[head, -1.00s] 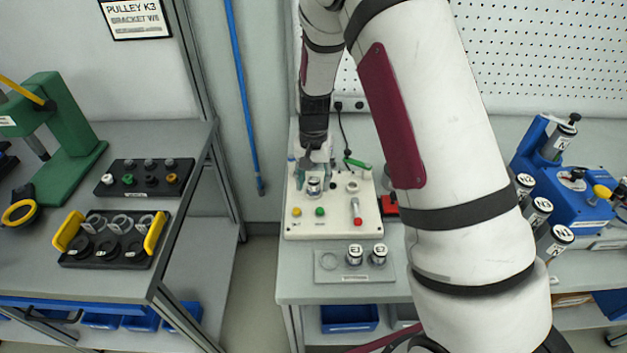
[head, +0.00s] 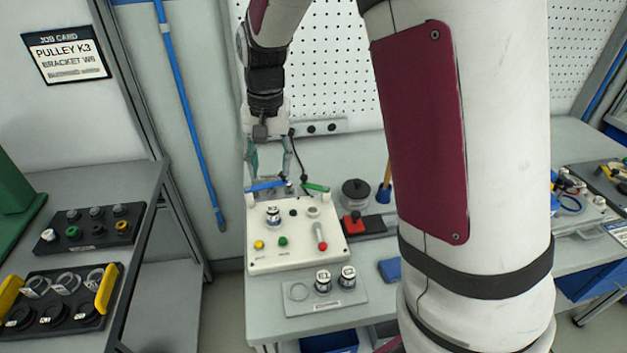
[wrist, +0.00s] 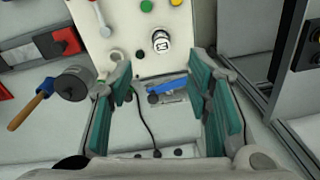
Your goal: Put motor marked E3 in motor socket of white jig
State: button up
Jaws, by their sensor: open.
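A silver motor (head: 273,216) with a white label on top stands upright at the left of the white jig (head: 262,260). Its mark is too small to read, and I cannot tell how deep it sits in the socket. The motor also shows in the wrist view (wrist: 161,41), just beyond my fingertips. My gripper (head: 271,180) is open and empty, behind and above the jig's back edge. In the wrist view, its teal fingers (wrist: 160,83) stand wide apart with nothing between them.
Two labelled motors (head: 323,281) (head: 348,277) stand on a grey plate (head: 299,308) before the jig. The jig carries a red-handled lever (head: 321,237), buttons, and blue and green handles at its back edge. A dark pot (head: 355,194) and red block (head: 354,221) stand to the right.

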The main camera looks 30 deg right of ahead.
jog(key=s+r+n+t, duration=0.2)
jog(key=s+r, duration=0.8)
jog(key=s+r+n+t, duration=0.2)
jog(key=s+n, duration=0.1)
jog(key=s, duration=1.2)
jog(key=shift+d+r+n+t, duration=0.15)
jog(key=shift+r+n+t, duration=0.2)
jog(key=shift+n+t, duration=0.05)
